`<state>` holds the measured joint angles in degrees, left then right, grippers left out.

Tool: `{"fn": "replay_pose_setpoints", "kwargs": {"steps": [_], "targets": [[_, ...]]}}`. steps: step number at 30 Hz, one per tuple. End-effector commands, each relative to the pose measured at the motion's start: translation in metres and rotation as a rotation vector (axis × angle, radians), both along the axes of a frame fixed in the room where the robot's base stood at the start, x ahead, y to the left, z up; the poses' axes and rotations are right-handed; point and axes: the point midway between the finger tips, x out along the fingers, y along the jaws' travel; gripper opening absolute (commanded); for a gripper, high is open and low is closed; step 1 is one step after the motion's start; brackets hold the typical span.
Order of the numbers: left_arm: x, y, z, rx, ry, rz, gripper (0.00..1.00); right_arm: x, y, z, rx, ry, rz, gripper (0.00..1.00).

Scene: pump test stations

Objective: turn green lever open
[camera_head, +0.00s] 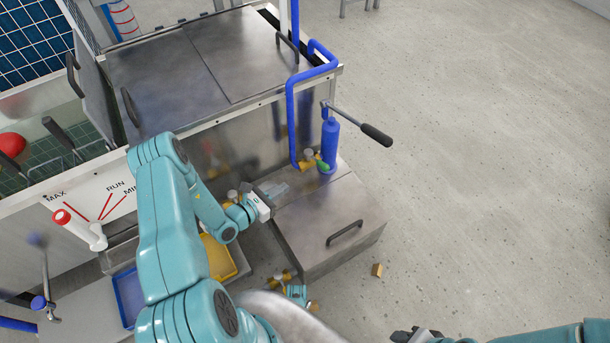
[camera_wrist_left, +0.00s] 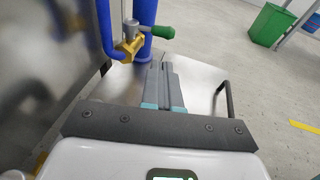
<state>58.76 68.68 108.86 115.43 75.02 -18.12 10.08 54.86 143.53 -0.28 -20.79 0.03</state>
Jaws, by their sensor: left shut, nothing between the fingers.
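The green lever (camera_head: 322,164) sits on a brass valve (camera_head: 307,163) at the foot of the blue pump pipe. In the left wrist view the green lever (camera_wrist_left: 161,32) points to the right from the brass valve (camera_wrist_left: 130,44). My left gripper (camera_head: 280,188) is shut and empty, above the steel box top and short of the lever, to its lower left. Its closed fingers (camera_wrist_left: 160,66) point toward the valve in the left wrist view, with a gap between. My right gripper (camera_head: 415,335) shows only partly at the bottom edge; its jaw state is unclear.
A blue cylinder (camera_head: 329,146) and a pump handle (camera_head: 376,135) stand beside the valve. The steel cabinet wall (camera_head: 240,150) lies close behind my left gripper. A steel box (camera_head: 340,215) with a handle lies below. Open floor extends to the right.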

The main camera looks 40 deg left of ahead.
Motion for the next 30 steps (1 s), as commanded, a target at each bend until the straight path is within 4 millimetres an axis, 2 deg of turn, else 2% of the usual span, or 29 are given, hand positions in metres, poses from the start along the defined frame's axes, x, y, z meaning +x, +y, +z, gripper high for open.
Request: {"fn": "replay_pose_setpoints", "kwargs": {"steps": [5, 12, 18, 24, 30], "targets": [[0.025, -0.006, -0.006, 0.002, -0.002, -0.005, 0.0, 0.0, 0.0, -0.008, 0.0, 0.0, 0.0, 0.43], [0.078, -0.014, -0.017, 0.002, -0.004, -0.007, 0.0, 0.0, 0.0, -0.024, 0.0, -0.001, 0.0, 0.43], [0.115, -0.019, -0.024, 0.001, -0.003, -0.005, 0.0, 0.0, 0.0, -0.036, 0.0, 0.0, 0.0, 0.43], [0.133, -0.022, -0.026, 0.0, -0.001, -0.004, 0.0, 0.002, -0.001, -0.041, -0.001, -0.003, -0.004, 0.43], [0.137, -0.022, -0.026, -0.001, 0.0, -0.004, 0.0, 0.002, -0.001, -0.041, -0.001, -0.003, -0.005, 0.43]]}}
